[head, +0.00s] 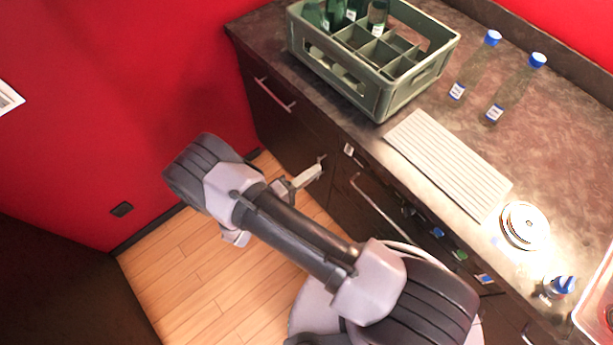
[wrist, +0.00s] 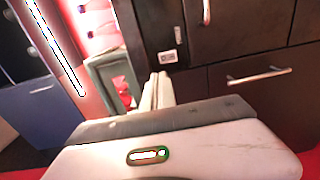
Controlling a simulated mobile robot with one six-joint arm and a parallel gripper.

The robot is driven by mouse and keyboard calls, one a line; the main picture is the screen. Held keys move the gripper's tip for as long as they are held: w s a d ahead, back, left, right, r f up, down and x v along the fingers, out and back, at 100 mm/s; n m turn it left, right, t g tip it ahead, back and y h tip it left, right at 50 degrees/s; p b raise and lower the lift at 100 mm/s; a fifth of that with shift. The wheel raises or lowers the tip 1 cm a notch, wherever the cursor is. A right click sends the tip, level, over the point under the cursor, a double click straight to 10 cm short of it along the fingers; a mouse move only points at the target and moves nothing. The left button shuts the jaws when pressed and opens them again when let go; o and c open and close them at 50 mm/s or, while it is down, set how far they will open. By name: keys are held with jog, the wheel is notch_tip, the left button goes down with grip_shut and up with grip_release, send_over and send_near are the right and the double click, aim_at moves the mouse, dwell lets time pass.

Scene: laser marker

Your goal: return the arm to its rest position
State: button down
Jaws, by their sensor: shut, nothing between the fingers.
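My gripper (head: 318,170) is shut and empty. In the head view it is at the end of my bent arm, above the wooden floor and close in front of the dark cabinet fronts, below counter height. In the wrist view the pale fingers of my gripper (wrist: 160,88) lie together, with dark drawer fronts to their right. Part of my gripper is hidden behind my wrist in the head view.
The dark counter (head: 548,185) holds a green bottle crate (head: 425,85), two blue-capped bottles (head: 475,70) (head: 514,90), a ribbed white tray (head: 450,160) and a round metal object (head: 525,226). A drawer handle (head: 275,95) juts out. The wooden floor (head: 185,270) at left is clear.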

jog(key=shift+v, duration=1.2)
